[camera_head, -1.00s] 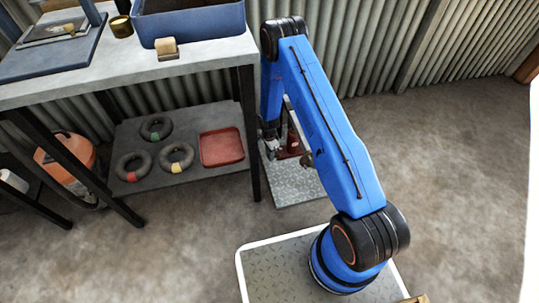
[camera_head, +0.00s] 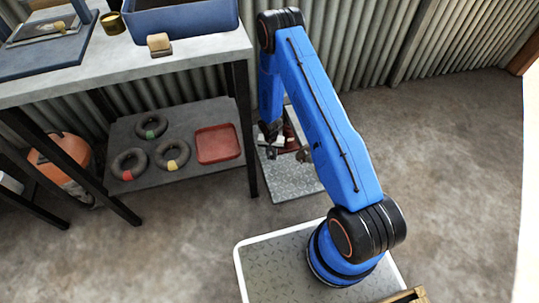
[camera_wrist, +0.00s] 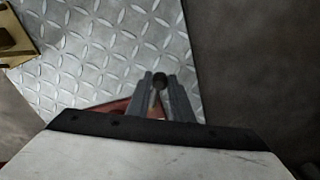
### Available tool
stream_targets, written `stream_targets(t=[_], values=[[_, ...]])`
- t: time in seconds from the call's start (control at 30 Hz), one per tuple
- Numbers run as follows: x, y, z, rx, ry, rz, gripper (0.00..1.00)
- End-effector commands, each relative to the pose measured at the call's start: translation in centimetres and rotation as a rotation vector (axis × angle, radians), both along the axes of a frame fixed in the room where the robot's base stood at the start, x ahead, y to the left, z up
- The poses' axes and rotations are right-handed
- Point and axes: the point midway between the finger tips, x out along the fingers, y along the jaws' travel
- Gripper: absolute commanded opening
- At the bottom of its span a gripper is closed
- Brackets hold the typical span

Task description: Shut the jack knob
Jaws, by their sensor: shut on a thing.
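In the wrist view my gripper (camera_wrist: 160,85) is shut on a small dark round knob (camera_wrist: 159,81), which sits between its two grey fingertips. A red part (camera_wrist: 113,108), seemingly of the jack, shows beneath the fingers; the rest of it is hidden by my gripper. In the head view the red jack (camera_head: 290,141) stands on a metal tread plate (camera_head: 291,182), partly behind my blue arm. My gripper (camera_head: 271,135) is at the jack's left side there, small and partly hidden.
A workbench (camera_head: 185,58) stands to the left, with a blue bin (camera_head: 186,20) on top. Its lower shelf holds several rings and a red tray (camera_head: 217,144). A brass-coloured part (camera_wrist: 14,40) lies on the plate's upper left in the wrist view. Open floor lies to the right.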

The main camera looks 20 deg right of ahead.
Motion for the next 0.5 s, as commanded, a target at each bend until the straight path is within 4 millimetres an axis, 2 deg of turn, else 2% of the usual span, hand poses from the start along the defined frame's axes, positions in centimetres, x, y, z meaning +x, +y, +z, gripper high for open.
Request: stream_targets(t=[0.5], values=[[-0.9,-2.3,0.0,0.001,-0.001,0.440,0.00]])
